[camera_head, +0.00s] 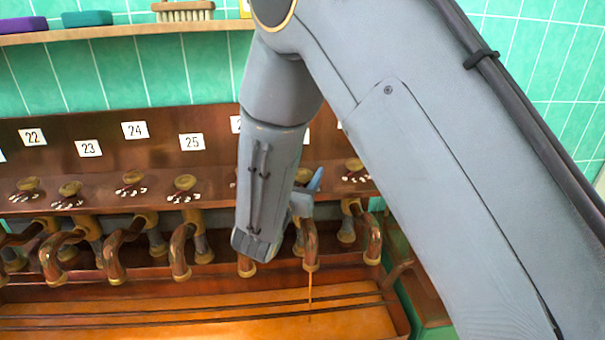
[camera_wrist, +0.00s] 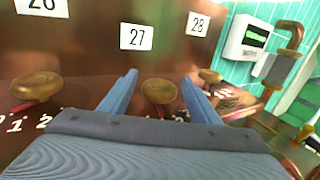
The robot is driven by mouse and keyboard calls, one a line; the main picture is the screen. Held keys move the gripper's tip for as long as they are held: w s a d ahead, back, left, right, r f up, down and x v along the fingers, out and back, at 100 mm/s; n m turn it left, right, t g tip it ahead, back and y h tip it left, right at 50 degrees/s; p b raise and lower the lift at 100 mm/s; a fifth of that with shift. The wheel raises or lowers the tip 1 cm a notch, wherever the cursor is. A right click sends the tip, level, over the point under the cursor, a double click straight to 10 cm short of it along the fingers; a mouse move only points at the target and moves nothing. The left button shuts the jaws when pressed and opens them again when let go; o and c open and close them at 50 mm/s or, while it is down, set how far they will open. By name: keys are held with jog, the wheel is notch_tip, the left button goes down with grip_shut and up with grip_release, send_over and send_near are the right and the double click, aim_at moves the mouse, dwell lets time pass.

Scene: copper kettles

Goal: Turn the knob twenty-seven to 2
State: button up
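Knob twenty-seven (camera_wrist: 158,92) is a worn brass knob below the white label 27 (camera_wrist: 136,37) in the wrist view. My gripper (camera_wrist: 161,88) is open, with one blue finger on each side of this knob and visible gaps between. The numbers around the knob are mostly hidden by my gripper, so its setting cannot be read. In the head view my arm hides label 27; a blue finger (camera_head: 315,181) shows beside a knob (camera_head: 303,175) that is partly covered.
Knobs 26 (camera_wrist: 36,85) and 28 (camera_wrist: 210,76) flank the fingers. Curved copper spouts (camera_head: 181,252) line the panel below the knobs. A thin orange stream (camera_head: 310,290) falls from one spout into the trough (camera_head: 150,310).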

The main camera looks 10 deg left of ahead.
jog(key=c, duration=0.9)
jog(key=shift+o, duration=0.2)
jog(key=shift+f+n+y+b, duration=0.1)
jog(key=shift+n+y+b, duration=0.2)
jog(key=shift+b, duration=0.1)
jog(key=n+y+b, duration=0.2)
jog(key=y+b, duration=0.1)
jog(key=shift+d+f+y, duration=0.1)
jog(key=shift+d+y, duration=0.05)
jog(key=shift+y, duration=0.15)
jog(key=n+y+b, duration=0.2)
jog(key=y+b, duration=0.2)
jog(key=b, duration=0.1)
jog(key=shift+n, duration=0.3)
jog(key=shift+b, duration=0.35)
jog(key=shift+n+y+b, duration=0.4)
jog(key=shift+y+b, duration=0.2)
jog(key=o, duration=1.1)
jog(key=shift+c, duration=0.2)
